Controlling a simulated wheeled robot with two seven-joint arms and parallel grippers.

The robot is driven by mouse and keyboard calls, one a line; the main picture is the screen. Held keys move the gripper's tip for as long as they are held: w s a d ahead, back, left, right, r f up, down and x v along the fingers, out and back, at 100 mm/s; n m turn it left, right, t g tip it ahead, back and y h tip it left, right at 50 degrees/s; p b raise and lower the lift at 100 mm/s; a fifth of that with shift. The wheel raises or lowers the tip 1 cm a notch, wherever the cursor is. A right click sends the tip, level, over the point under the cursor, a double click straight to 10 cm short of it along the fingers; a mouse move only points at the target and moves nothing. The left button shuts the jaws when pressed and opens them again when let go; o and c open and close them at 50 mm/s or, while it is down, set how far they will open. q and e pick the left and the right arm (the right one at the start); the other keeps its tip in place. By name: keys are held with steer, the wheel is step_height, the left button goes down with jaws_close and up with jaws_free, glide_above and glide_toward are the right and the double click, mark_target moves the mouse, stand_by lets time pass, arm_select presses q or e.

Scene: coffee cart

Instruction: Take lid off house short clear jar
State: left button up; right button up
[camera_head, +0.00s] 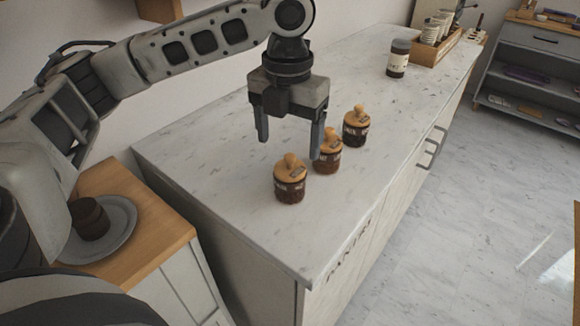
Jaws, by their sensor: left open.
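Three short jars with wooden knobbed lids and dark contents stand upright in a row on the marble counter (205,160): a near jar (290,185), a middle jar (328,158) and a far jar (356,130). All three lids are on. Their labels are too small to read, so I cannot tell which is the house one. My left gripper (290,148) is open and empty, pointing down above the counter. Its right finger overlaps the middle jar's left side in the picture; I cannot tell if they touch. My right gripper is not in view.
A taller dark jar with a pale label (398,58) stands farther back, beside a wooden tray of cups (436,45). A plate (118,222) with a dark round item (90,218) sits on a wooden-topped cabinet at lower left. The counter left of the jars is clear.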

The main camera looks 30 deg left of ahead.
mark_target(289, 157)
arm_select(q)
step_height(289, 157, down, 5)
steer(key=c, duration=1.1)
steer(key=shift+o, duration=0.2)
steer(key=shift+r, duration=0.1)
